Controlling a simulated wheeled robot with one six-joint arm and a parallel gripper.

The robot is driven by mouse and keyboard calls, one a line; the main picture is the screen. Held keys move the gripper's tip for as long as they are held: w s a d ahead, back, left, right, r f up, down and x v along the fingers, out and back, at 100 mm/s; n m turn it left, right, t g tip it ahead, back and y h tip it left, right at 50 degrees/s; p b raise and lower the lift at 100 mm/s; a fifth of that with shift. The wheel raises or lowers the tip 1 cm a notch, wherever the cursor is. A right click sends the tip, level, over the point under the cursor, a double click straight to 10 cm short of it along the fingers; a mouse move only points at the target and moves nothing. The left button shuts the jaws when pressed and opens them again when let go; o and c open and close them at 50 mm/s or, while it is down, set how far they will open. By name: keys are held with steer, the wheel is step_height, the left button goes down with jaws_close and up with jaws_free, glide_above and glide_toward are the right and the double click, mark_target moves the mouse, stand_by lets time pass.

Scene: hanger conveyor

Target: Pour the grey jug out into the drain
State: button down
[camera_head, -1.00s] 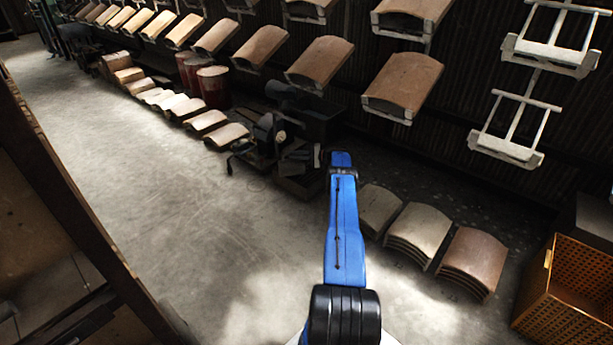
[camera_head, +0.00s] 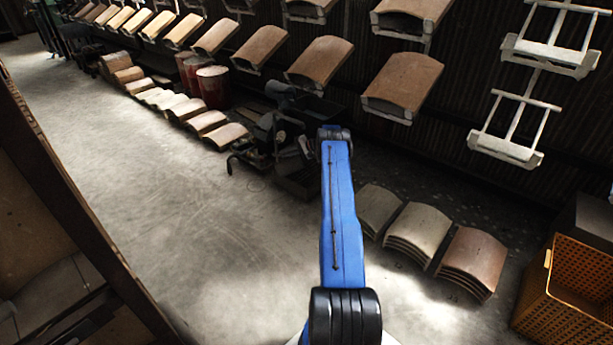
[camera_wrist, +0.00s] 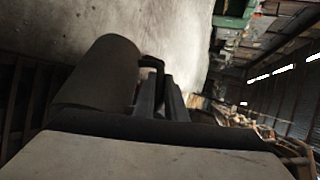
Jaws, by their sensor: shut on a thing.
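In the wrist view a dark grey, rounded body, which looks like the grey jug (camera_wrist: 98,75), is at the left of my gripper (camera_wrist: 158,75). A black handle-like piece shows at the fingertips, and my gripper is shut on the jug there. I cannot tell the jug's tilt, and its mouth and contents are not visible. In the head view my blue arm hides the gripper and the jug. I cannot make out a drain in either view.
Curved tiles hang on racks along the dark wall. Tile stacks (camera_head: 418,230) stand on the floor right of my arm, and an orange crate (camera_head: 565,290) is at the far right. Red drums (camera_head: 213,87) stand further back. The concrete floor at left is open.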

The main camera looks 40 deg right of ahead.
mark_target(278, 164)
steer(key=shift+w, duration=0.1)
steer(key=shift+w+a+r+g+h, duration=0.2)
steer(key=shift+w+a+g+h, duration=0.15)
steer(key=shift+a, duration=0.2)
steer(key=shift+w+a+n+g+h, duration=0.4)
steer(key=shift+a+g+h, duration=0.15)
steer(key=shift+a+h, duration=0.1)
steer(key=shift+w+a+f+g+h, duration=0.15)
steer(key=shift+a+f+g+h, duration=0.1)
steer(key=shift+g+h, duration=0.45)
steer(key=shift+w+a+f+n+h, duration=0.2)
steer(key=shift+a+n+h, duration=0.1)
steer(key=shift+a, duration=0.05)
steer(key=shift+w+a+f+n+g+h, duration=0.15)
steer(key=shift+f+n+g+h, duration=0.25)
steer(key=shift+f+g+h, duration=1.15)
steer(key=shift+t, duration=0.25)
